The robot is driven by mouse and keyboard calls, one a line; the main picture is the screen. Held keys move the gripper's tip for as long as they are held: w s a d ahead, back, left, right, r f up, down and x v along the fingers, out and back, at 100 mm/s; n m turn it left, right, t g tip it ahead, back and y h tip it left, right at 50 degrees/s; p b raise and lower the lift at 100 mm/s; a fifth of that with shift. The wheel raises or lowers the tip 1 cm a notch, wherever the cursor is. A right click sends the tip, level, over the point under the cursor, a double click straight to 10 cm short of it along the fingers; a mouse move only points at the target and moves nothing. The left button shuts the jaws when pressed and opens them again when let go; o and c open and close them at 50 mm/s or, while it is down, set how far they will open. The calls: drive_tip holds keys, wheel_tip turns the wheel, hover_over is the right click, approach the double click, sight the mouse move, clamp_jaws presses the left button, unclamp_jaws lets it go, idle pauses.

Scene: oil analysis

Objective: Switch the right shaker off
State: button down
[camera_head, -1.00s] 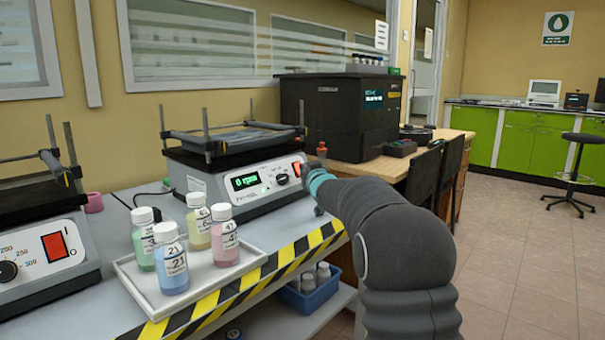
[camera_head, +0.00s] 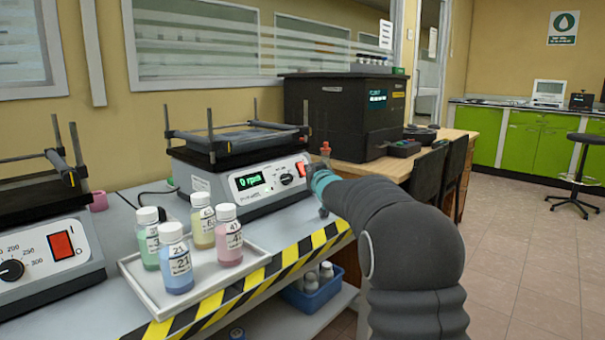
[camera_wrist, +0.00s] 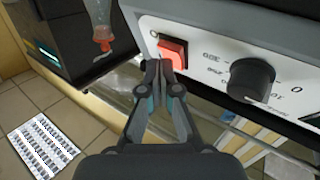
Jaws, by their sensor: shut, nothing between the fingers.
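The right shaker (camera_head: 262,180) stands on the bench with an empty railed platform on top. Its green display (camera_head: 250,181) reads 0 rpm, and a black knob (camera_head: 286,179) sits beside it. Its red switch (camera_wrist: 173,52) shows in the wrist view, left of the knob (camera_wrist: 251,79). My gripper (camera_wrist: 160,68) is shut and empty, with its fingertips at the lower edge of the red switch; I cannot tell whether they touch. In the head view my arm covers most of the gripper, near the shaker's right front corner.
A white tray (camera_head: 140,290) with several capped sample bottles stands in front of the shaker. Another shaker (camera_head: 45,255) with a red switch is at the left. A black machine (camera_head: 345,115) stands behind right, with a red-topped item (camera_wrist: 103,42) near my gripper.

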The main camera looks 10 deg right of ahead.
drive_tip(key=shift+s+d+r+p, duration=0.55)
drive_tip(key=shift+s+d+p, duration=0.2)
drive_tip(key=shift+s+p, duration=0.1)
drive_tip(key=shift+s+d+r+p, duration=0.55)
drive_tip(key=shift+s+d+p, duration=0.15)
drive_tip(key=shift+s+p, duration=0.1)
drive_tip(key=s+a+f+m+g+h, duration=0.1)
drive_tip(key=s+g+h, duration=0.15)
drive_tip(key=s, duration=0.85)
drive_tip(key=s+a+f+m+g+h, duration=0.1)
drive_tip(key=s+m+g, duration=0.15)
drive_tip(key=s, duration=0.85)
drive_tip(key=s+a+f+g, duration=0.2)
drive_tip(key=s+f, duration=0.2)
drive_tip(key=s, duration=0.6)
drive_tip(key=s+a+f+n+g+y, duration=0.1)
drive_tip(key=s+f, duration=0.4)
drive_tip(key=s, duration=0.5)
drive_tip(key=s+a+f+g+y, duration=0.1)
drive_tip(key=s+a+f+g, duration=0.3)
drive_tip(key=s, duration=0.7)
drive_tip(key=shift+f, duration=0.45)
